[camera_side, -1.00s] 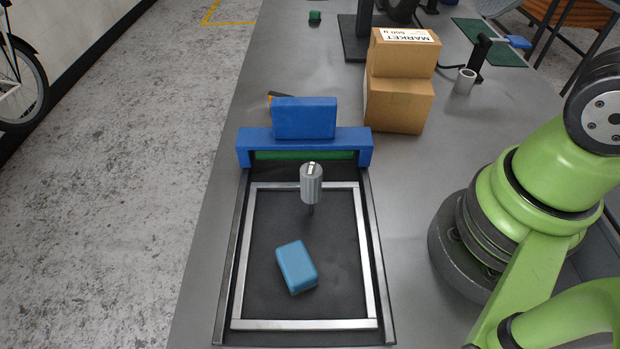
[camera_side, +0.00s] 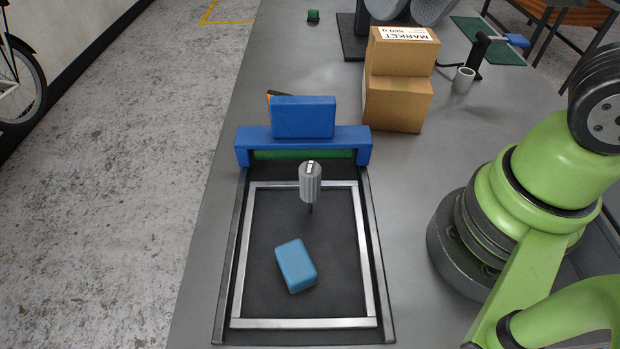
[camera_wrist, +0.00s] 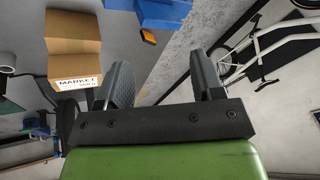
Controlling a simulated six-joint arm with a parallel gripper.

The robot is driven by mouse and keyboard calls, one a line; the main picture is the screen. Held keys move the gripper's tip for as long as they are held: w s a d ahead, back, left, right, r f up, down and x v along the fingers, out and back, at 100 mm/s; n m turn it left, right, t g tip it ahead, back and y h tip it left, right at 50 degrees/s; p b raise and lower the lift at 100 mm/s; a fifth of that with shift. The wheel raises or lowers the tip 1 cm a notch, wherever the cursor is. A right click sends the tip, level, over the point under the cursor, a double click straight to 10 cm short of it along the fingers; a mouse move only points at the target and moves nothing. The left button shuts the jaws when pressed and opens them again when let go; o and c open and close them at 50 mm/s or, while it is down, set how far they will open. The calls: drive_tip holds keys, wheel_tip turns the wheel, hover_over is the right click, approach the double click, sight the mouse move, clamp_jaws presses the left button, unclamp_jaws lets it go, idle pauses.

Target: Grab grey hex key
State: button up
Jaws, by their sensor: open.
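I cannot clearly make out the gripper in the side view.
A light-blue block (camera_side: 296,266) lies in the frame in front of the hex key. A blue bridge (camera_side: 350,146) with a blue box (camera_side: 303,117) stands behind it. Two stacked cartons (camera_side: 398,103) stand at back right; they show in the wrist view (camera_wrist: 72,42).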

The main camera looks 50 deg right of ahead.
drive_tip(key=w+a+f+n+g+h, duration=0.1)
drive_tip(key=w+a+f+g, duration=0.15)
drive_tip(key=f, duration=0.25)
drive_tip(key=w+a+f+n+g, duration=0.1)
drive_tip(key=w+a+f, duration=0.1)
drive_tip(key=a+f, duration=0.2)
drive_tip(key=n+g+h, duration=0.1)
hover_over(310, 182)
drive_tip(key=w, duration=0.1)
drive_tip(key=f, duration=0.2)
drive_tip(key=d+f, duration=0.1)
drive_tip(key=f, duration=0.1)
drive_tip(key=shift+f, duration=0.2)
wheel_tip(310, 182, down, 4)
drive_tip(key=shift+f, duration=0.25)
wheel_tip(310, 182, down, 6)
drive_tip(key=shift+r, duration=0.15)
drive_tip(key=c, duration=1)
